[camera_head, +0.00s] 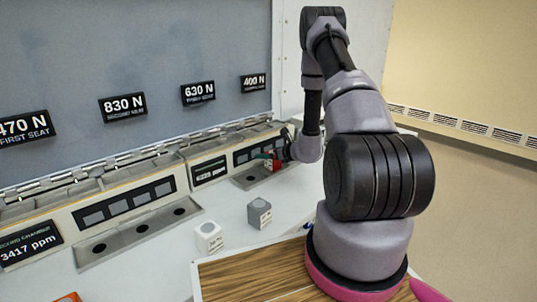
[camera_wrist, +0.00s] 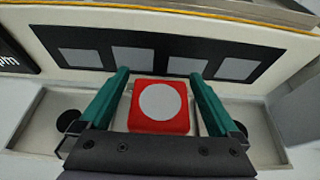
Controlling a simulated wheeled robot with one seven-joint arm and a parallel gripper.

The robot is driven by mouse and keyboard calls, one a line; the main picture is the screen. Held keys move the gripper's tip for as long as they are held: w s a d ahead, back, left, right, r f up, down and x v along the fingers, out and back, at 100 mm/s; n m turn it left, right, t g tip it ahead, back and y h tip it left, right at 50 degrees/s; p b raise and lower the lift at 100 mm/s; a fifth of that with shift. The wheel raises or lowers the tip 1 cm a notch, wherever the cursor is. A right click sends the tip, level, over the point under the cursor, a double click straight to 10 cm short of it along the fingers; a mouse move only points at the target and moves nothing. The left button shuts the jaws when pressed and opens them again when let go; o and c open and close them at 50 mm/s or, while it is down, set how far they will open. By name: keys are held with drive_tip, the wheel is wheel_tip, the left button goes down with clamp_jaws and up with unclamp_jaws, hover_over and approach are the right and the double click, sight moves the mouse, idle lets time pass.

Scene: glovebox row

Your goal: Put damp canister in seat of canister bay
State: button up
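A red canister (camera_wrist: 159,106) with a pale round disc on top is between the teal fingers of my gripper (camera_wrist: 160,88) in the wrist view. Thin pale strips show between it and each finger, so I cannot tell whether the fingers grip it. It is over the middle of the bay's tray (camera_wrist: 32,118), between two dark round seats; the middle seat is hidden beneath it. I cannot tell whether it rests in that seat. In the head view the red canister (camera_head: 274,166) and my gripper (camera_head: 268,160) are at the far bay. No label reading damp is legible.
A grey canister (camera_head: 259,213) and a white canister (camera_head: 209,237) stand on the pale worktop. An orange object (camera_head: 68,297) shows at the bottom edge. A nearer bay (camera_head: 138,233) has dark round seats. Signs in newtons hang on the blue-grey panel (camera_head: 150,50) behind.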

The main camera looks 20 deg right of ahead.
drive_tip(key=shift+r, duration=0.15)
drive_tip(key=v, duration=1.2)
drive_tip(key=s+a+r+n+g+y, duration=0.3)
drive_tip(key=s+a+r+n+g, duration=0.15)
drive_tip(key=a+r+n, duration=0.55)
drive_tip(key=s+a+r+n+g+y, duration=0.3)
drive_tip(key=s+a+r+n, duration=0.35)
drive_tip(key=r, duration=0.65)
drive_tip(key=s+d+r+n+t+h, duration=0.2)
drive_tip(key=s+r+n+h, duration=0.7)
drive_tip(key=s, duration=0.6)
wheel_tip(320, 180, up, 3)
drive_tip(key=shift+s+r+n, duration=0.15)
drive_tip(key=shift+s+n, duration=0.25)
drive_tip(key=shift+n, duration=0.55)
